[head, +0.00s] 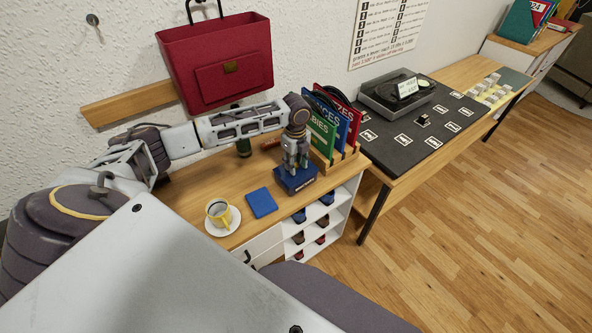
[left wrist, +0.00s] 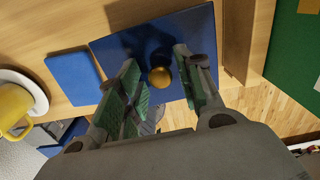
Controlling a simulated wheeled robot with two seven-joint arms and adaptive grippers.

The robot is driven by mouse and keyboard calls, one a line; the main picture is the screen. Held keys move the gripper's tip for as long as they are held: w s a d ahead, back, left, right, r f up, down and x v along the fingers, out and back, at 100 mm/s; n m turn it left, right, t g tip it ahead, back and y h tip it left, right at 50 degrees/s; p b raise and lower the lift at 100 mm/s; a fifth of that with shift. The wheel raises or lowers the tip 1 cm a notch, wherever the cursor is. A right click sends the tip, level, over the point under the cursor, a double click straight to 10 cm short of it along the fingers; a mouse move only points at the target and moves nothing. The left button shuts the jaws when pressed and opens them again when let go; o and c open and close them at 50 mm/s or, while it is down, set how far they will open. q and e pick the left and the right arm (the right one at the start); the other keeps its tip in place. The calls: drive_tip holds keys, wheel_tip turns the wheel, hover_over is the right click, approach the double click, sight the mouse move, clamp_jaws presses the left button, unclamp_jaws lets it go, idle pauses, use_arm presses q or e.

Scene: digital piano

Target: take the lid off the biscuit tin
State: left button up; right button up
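The biscuit tin (head: 296,183) is a dark blue box with a pale label on its front, standing on the wooden cabinet top. Its blue lid (left wrist: 112,50) has a round gold knob (left wrist: 160,77) and appears to sit on the tin. My left gripper (head: 295,163) points down over the tin. In the left wrist view the left gripper (left wrist: 157,62) is open, with its green-padded fingers on either side of the knob and gaps showing between. The knob is hidden by the fingers in the head view. My right gripper is not in view.
A flat blue square (head: 262,202) and a yellow cup (head: 218,211) on a white saucer (head: 235,221) lie left of the tin. A wooden rack with upright folders (head: 322,135) stands close on its right. A red bag (head: 215,70) hangs behind, near my left arm.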

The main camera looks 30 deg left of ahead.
sight(296, 165)
use_arm(q)
clamp_jaws()
drive_tip(key=shift+r, duration=0.1)
wheel_tip(296, 165, up, 10)
idle(0.7)
idle(0.8)
